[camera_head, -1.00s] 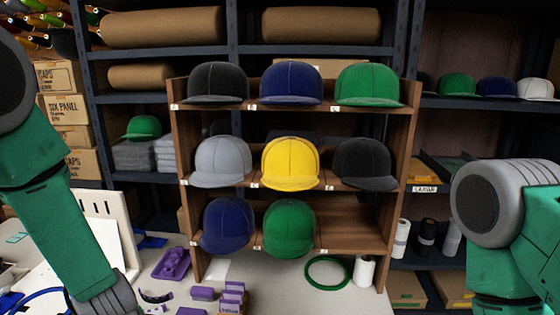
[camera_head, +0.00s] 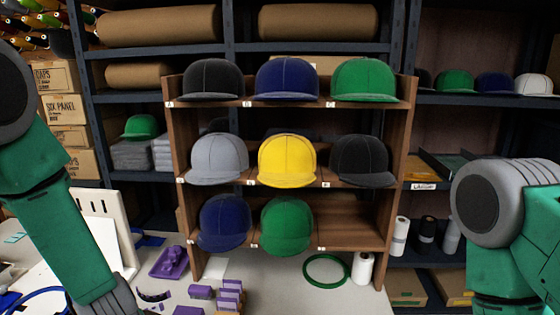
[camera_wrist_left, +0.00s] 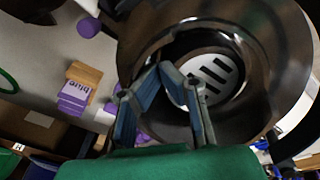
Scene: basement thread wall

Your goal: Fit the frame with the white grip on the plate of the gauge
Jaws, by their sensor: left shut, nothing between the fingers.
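My left gripper (camera_wrist_left: 158,67) shows in the wrist view, its two blue-grey fingers meeting at the tips with nothing between them. Behind it is a large shiny dark round body with a white slotted disc (camera_wrist_left: 213,78) inside; I cannot tell whether it is part of the gauge. In the head view my left arm runs down past a white slotted panel (camera_head: 108,222), and its gripper is cut off by the bottom edge. A blue ring (camera_head: 36,298) lies at the lower left. I cannot make out a frame with a white grip. My right arm shows, but its gripper is out of view.
A wooden rack (camera_head: 397,180) of caps stands at the back of the table.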

